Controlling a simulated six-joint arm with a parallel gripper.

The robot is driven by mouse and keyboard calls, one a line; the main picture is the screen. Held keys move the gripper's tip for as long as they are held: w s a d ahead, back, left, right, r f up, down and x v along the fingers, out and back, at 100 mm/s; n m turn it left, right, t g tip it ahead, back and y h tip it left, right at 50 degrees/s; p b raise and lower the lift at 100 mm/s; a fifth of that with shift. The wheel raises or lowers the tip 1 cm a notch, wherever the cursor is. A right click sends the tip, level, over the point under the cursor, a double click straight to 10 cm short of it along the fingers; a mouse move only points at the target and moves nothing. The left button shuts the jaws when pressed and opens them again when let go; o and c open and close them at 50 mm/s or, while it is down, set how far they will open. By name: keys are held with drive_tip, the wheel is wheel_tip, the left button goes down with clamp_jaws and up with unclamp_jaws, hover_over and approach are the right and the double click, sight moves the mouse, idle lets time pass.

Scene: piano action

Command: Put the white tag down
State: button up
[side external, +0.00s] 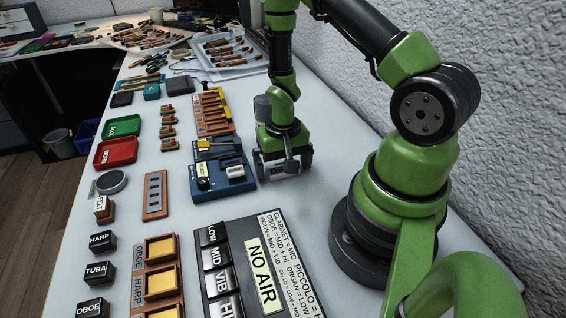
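My gripper (284,165) points down low over the white table, just right of a blue tray-like fixture (222,192). Its fingers are small and dark in this view, and I cannot tell whether they are apart or hold anything. I cannot make out a white tag for certain. A small white piece (236,172) sits on the right part of the blue fixture, left of my gripper and apart from it. A pale, marked piece (203,184) sits at the fixture's left.
Red (116,152) and green (122,127) trays lie farther back.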

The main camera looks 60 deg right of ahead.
wheel_tip(320, 180, up, 13)
wheel_tip(320, 180, up, 10)
drive_tip(key=n+t, duration=0.2)
drive_tip(key=t, duration=0.1)
hover_over(282, 168)
drive_tip(key=a, duration=0.5)
drive_tip(key=s+a+r+n+t+y, duration=0.2)
drive_tip(key=s+a+r+n+t, duration=0.1)
drive_tip(key=s+a+r, duration=0.3)
wheel_tip(282, 168, up, 2)
drive_tip(key=s+t, duration=0.1)
drive_tip(key=s, duration=0.1)
drive_tip(key=shift+s+a, duration=0.15)
drive_tip(key=shift+s, duration=0.25)
